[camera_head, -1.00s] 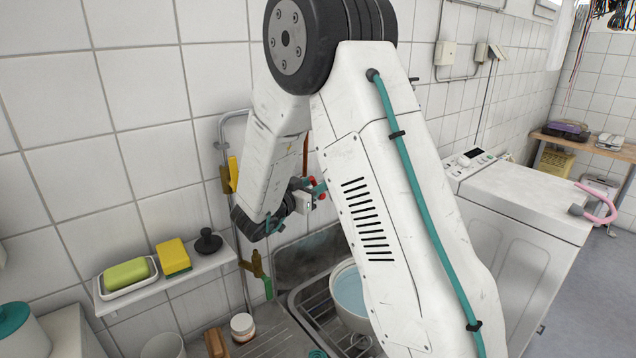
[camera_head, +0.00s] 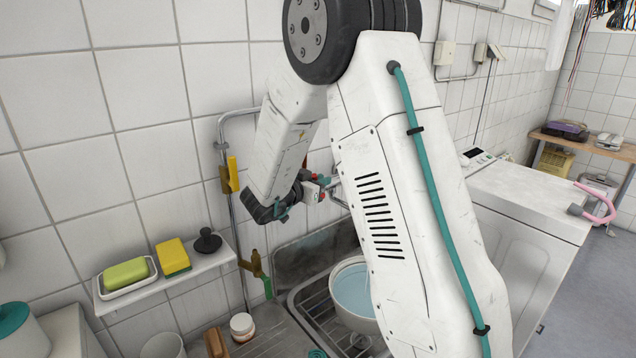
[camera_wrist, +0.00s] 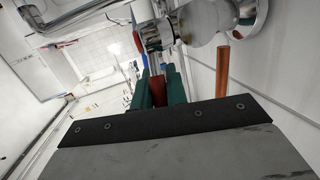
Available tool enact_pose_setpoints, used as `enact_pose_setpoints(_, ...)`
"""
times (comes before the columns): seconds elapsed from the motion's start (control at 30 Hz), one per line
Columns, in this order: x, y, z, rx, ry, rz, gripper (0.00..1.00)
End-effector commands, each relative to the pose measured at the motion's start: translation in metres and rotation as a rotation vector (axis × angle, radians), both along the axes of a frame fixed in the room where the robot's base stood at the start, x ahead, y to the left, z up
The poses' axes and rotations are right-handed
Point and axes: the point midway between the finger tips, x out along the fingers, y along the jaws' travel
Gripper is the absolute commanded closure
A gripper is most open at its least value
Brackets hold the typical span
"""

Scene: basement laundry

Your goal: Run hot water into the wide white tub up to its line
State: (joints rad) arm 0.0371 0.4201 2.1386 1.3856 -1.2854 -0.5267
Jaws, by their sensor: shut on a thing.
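The wide white tub (camera_head: 357,322) stands in the metal sink, partly hidden by my arm. Pale blue water (camera_head: 352,288) shows inside it; I cannot make out its line. My gripper (camera_head: 309,190) is at the wall tap, above and to the left of the tub. In the wrist view its teal fingers (camera_wrist: 160,92) are shut on a red tap handle (camera_wrist: 157,84), beside the chrome tap body (camera_wrist: 155,36). The spout's outlet and any running stream are hidden in the head view.
A wall shelf (camera_head: 205,268) at the left holds a green soap in a dish, a yellow sponge and a dark stopper. A brass valve (camera_head: 257,268) is on the wall below my wrist. A small jar (camera_head: 242,327) stands left of the sink. A white washing machine (camera_head: 530,215) stands at the right.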

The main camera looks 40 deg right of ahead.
Motion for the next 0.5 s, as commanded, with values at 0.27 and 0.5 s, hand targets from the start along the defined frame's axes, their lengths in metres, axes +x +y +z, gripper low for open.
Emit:
enact_pose_setpoints(0.27, -0.0001, -0.0068, 0.0, 0.145, 0.004, -0.001, 1.0)
enact_pose_setpoints(0.5, 0.0001, -0.0065, -0.0003, 0.145, 0.005, 0.0, 1.0)
